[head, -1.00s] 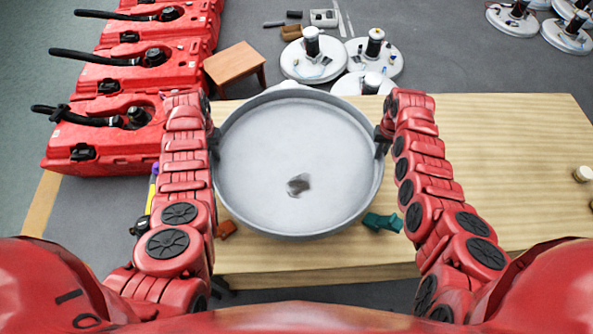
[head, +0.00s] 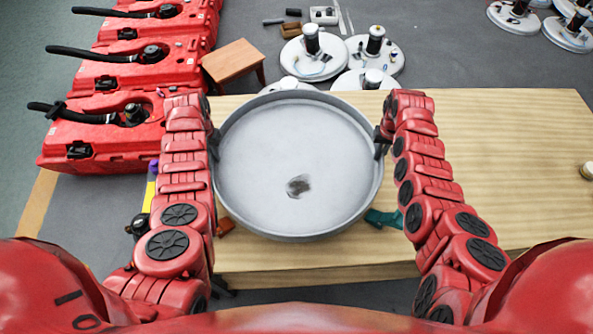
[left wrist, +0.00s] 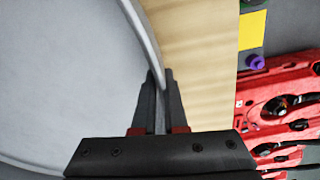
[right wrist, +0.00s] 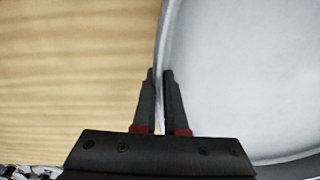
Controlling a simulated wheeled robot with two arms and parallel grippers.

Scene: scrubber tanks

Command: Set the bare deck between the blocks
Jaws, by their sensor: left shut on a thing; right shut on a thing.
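The bare deck (head: 295,135) is a wide round grey pan with a raised rim and a dark smudge on its floor. It looks about level over the wooden bench; its height above the bench is hard to tell. My left gripper (head: 214,142) is shut on its left rim, and the left wrist view shows the rim between the fingers (left wrist: 160,82). My right gripper (head: 381,140) is shut on its right rim, also seen in the right wrist view (right wrist: 159,80). An orange-brown block (head: 226,226) shows at the deck's lower left, a green block (head: 382,218) at its lower right, both partly hidden.
The wooden bench (head: 490,160) is clear to the right except for a small round item (head: 587,171) at its edge. Red tanks (head: 130,85) stand at the left. A brown stool (head: 234,60) and round white assemblies (head: 312,58) stand on the floor beyond.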

